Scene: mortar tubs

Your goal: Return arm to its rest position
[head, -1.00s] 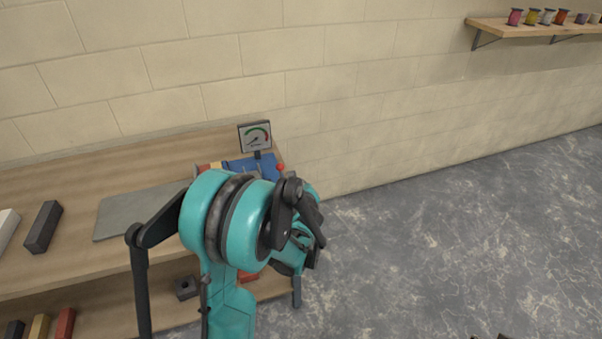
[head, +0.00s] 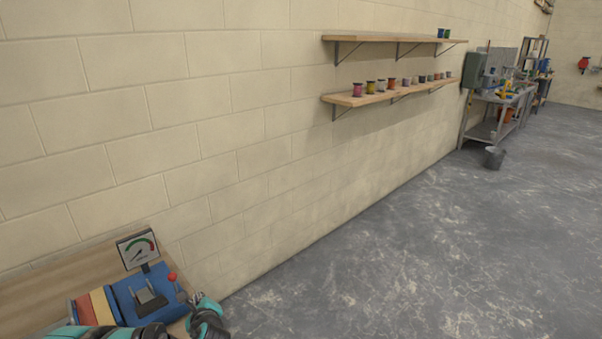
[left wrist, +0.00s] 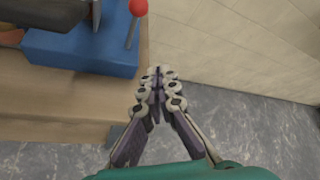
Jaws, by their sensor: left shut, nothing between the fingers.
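My left arm shows at the bottom left of the head view, cut off by the lower edge. Its teal and black end (head: 207,318) is beside the right end of the wooden bench (head: 30,296). In the left wrist view my left gripper (left wrist: 158,78) is shut and empty, its fingers together. It is off the bench's edge, close to the blue device, with wall and floor behind. My right gripper is in neither view.
A blue device (head: 125,304) with a red-knobbed lever (head: 172,277) and a dial gauge (head: 137,249) stands at the bench end. Wall shelves (head: 385,93) hold several spools. A metal bench (head: 492,108) and bucket (head: 494,157) are far right. The grey floor (head: 400,240) is open.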

